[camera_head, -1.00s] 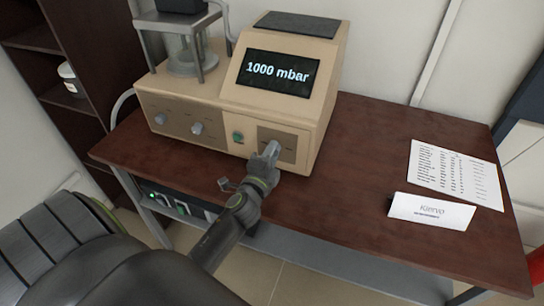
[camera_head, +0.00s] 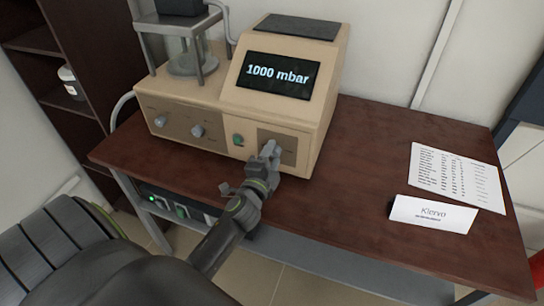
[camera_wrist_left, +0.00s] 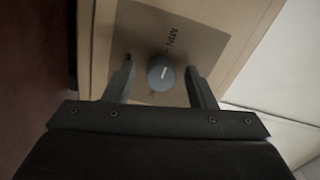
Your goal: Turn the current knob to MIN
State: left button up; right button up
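The round grey knob (camera_wrist_left: 160,73) with a short white mark sits on the brown panel in the left wrist view. The label MIN (camera_wrist_left: 172,37) is printed on the panel just above it there. My left gripper (camera_wrist_left: 163,78) is open, with one finger on each side of the knob and a visible gap to both. In the head view my left gripper (camera_head: 270,151) is at the right-hand panel of the beige device (camera_head: 228,105) and largely hides the knob. The device's display (camera_head: 278,75) reads 1000 mbar. My right gripper is not in view.
Two other grey knobs, a left one (camera_head: 161,121) and a middle one (camera_head: 197,131), and a green switch (camera_head: 238,140) share the front panel. A printed sheet (camera_head: 455,172) and a name card (camera_head: 432,213) lie to the right on the brown table (camera_head: 350,190).

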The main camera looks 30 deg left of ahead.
pick_arm(q)
jog(key=v, duration=1.7)
jog(key=shift+s+b, duration=0.25)
jog(key=shift+b, duration=0.15)
jog(key=s+f+n+g+h, duration=0.1)
jog(key=s+f+n+g, duration=0.25)
jog(key=f, duration=1.25)
jog(key=s+f+n+g+h, duration=0.25)
jog(key=f+g, duration=0.25)
jog(key=f, duration=1.2)
jog(key=s+a+f+n+g, duration=0.1)
jog(key=s+f+n+g, duration=0.2)
jog(key=s+f, duration=0.5)
jog(key=s+f+n+g, duration=0.4)
jog(key=s+f, duration=0.5)
jog(key=s, duration=0.5)
jog(key=shift+a+g, duration=0.35)
jog(key=shift+a, duration=0.05)
